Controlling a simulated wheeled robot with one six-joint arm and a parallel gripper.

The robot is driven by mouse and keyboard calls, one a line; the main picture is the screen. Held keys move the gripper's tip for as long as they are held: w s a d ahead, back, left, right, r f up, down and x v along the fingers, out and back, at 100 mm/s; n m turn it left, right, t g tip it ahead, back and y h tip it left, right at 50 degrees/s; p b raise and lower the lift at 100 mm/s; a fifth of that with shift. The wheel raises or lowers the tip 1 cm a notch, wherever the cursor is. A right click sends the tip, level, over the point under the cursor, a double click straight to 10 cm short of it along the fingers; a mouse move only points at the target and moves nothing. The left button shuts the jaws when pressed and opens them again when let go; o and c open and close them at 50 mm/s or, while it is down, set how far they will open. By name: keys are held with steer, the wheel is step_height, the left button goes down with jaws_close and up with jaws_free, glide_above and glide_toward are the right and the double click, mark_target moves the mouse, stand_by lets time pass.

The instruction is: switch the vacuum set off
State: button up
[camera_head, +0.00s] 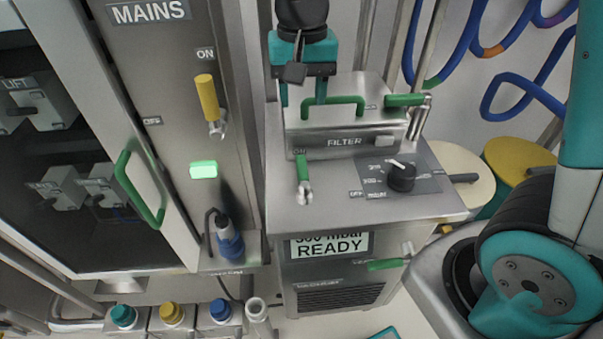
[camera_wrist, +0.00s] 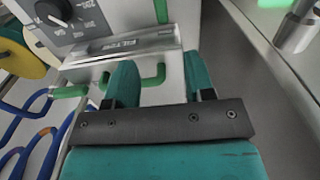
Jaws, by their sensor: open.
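The vacuum set (camera_head: 440,207) is a grey metal cabinet with a filter box (camera_head: 300,140) on top. Its black rotary knob (camera_head: 402,178) has a white pointer turned to the upper left, away from the OFF label at the lower left. The knob also shows in the wrist view (camera_wrist: 54,12). The display (camera_head: 328,245) reads READY under a partly cut mbar line. My gripper (camera_head: 303,98) points down at the back left of the filter box, its teal fingers apart and empty. In the wrist view my gripper (camera_wrist: 160,72) is near the green filter handle (camera_wrist: 158,78); contact cannot be told.
A MAINS cabinet (camera_head: 170,75) stands left, its yellow lever (camera_head: 207,97) near ON and a green lamp (camera_head: 204,170) lit. A green-handled lever (camera_head: 303,168) and a green side valve (camera_head: 404,100) flank the filter box. Blue hoses (camera_head: 520,80) hang behind.

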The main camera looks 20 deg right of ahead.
mark_target(302, 165)
step_height(302, 165, down, 17)
steer(key=shift+r, duration=0.15)
stand_by(0.4)
steer(key=shift+a, duration=0.1)
jaws_close()
